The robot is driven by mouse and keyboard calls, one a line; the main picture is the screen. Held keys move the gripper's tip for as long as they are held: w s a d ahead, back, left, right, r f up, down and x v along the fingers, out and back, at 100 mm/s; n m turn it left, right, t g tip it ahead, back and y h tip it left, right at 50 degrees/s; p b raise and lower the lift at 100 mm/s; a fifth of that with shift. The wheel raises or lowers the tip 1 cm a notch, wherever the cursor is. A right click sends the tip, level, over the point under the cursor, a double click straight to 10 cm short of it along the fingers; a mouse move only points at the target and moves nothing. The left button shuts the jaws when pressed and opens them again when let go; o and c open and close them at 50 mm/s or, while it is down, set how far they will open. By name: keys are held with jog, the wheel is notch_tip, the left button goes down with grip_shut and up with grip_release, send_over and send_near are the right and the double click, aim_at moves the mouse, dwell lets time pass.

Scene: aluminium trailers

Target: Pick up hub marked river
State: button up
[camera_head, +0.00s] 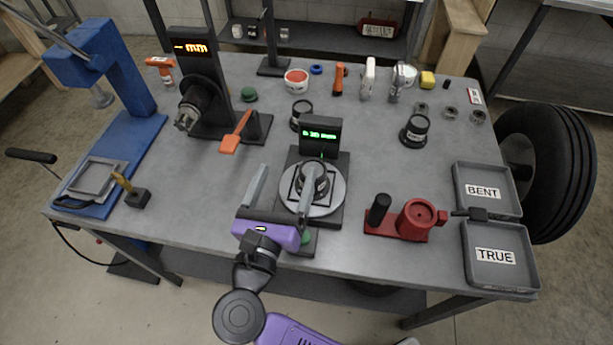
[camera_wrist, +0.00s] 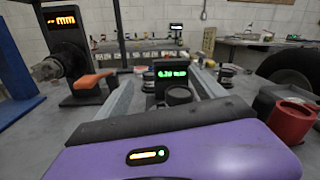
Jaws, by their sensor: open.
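A dark cylindrical hub (camera_head: 314,174) stands on the round pale plate (camera_head: 328,203) of a gauge with a green display. It also shows in the wrist view (camera_wrist: 179,97). Two similar dark hubs with pale label bands stand farther back, one behind the gauge (camera_head: 301,114) and one to the right (camera_head: 416,129). No hub lettering is readable, so I cannot tell which says river. My gripper (camera_head: 290,173) is open and empty, low at the gauge. Its right finger passes in front of the plate hub. In the wrist view (camera_wrist: 162,78) this hub appears between the fingers, nearer the right one.
The gauge display (camera_head: 320,134) stands just beyond my fingers. A red fixture (camera_head: 405,220) is to the right, with grey BENT (camera_head: 487,178) and TRUE (camera_head: 494,275) trays beyond. A dark spindle stand (camera_head: 208,90) and orange tool (camera_head: 235,135) are back left. The table's left middle is clear.

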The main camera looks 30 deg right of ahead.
jog(key=f+m+g, duration=0.1)
jog(key=s+d+f+m+g, duration=0.1)
jog(key=f, duration=0.1)
jog(key=s+f+m, duration=0.1)
jog(key=f, duration=0.1)
jog(key=shift+d+g, duration=0.4)
jog(key=shift+s+d+m, duration=0.15)
jog(key=shift+m, duration=0.25)
jog(key=shift+p+x, duration=0.55)
jog(key=shift+x, duration=1)
jog(key=shift+p+x, duration=0.7)
jog(key=shift+x, duration=1.6)
grip_shut()
jog(key=shift+r, duration=0.1)
